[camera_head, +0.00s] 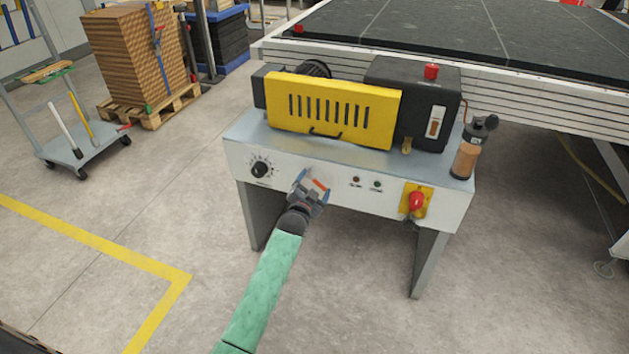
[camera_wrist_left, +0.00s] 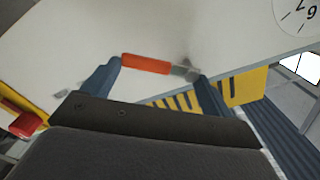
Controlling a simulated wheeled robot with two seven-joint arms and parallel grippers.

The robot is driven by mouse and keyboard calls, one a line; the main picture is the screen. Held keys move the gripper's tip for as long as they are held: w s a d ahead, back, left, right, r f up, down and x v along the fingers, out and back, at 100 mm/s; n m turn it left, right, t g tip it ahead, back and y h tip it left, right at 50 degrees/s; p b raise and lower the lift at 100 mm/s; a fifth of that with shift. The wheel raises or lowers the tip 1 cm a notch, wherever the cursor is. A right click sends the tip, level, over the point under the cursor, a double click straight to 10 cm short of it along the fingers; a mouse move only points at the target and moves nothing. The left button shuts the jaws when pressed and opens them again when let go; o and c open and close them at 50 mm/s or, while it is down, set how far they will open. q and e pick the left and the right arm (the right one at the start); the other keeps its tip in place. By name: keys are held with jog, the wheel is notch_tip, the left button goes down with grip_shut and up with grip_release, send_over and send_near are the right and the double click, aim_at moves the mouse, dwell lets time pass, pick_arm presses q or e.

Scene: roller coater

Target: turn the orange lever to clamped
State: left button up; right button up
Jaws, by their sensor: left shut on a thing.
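The orange lever (camera_wrist_left: 147,64) shows in the left wrist view with its grey metal hub at its right end. It lies between the two blue-grey fingers of my left gripper (camera_wrist_left: 158,75), one at each end of it. In the head view, my left gripper (camera_head: 313,183) is at the front panel of the roller coater (camera_head: 340,190), and the orange lever (camera_head: 320,184) shows between its fingers. The gripper is shut on the lever. My right gripper is not in view.
A dial (camera_head: 259,169) is left of the gripper on the panel. Two small indicators and a red switch on a yellow plate (camera_head: 416,201) are to the right. A yellow slotted guard (camera_head: 330,110) stands above. The floor in front is clear.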

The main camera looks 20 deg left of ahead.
pick_arm(q)
jog(key=shift+a+f+m+p, duration=0.2)
jog(key=shift+m+p, duration=0.15)
jog(key=shift+m, duration=0.65)
jog(key=shift+a+f+m, duration=0.15)
jog(key=shift+f+m, duration=0.1)
jog(key=shift+m, duration=0.65)
jog(key=shift+a+f+m+p, duration=0.25)
jog(key=shift+m+p, duration=0.15)
jog(key=shift+m, duration=0.6)
jog(key=shift+a+f+m, duration=0.15)
jog(key=shift+a+m, duration=0.1)
jog(key=shift+m, duration=0.6)
jog(key=shift+a+f+m, duration=0.1)
jog(key=shift+a+m, duration=0.1)
jog(key=shift+m, duration=0.6)
jog(key=shift+a+f+m, duration=0.15)
jog(key=shift+a+m, duration=0.1)
jog(key=shift+m, duration=0.6)
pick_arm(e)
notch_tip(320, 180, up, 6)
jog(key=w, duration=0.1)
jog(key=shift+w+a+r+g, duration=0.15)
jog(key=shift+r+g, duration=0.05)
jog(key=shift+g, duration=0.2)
pick_arm(q)
jog(key=o, duration=1.2)
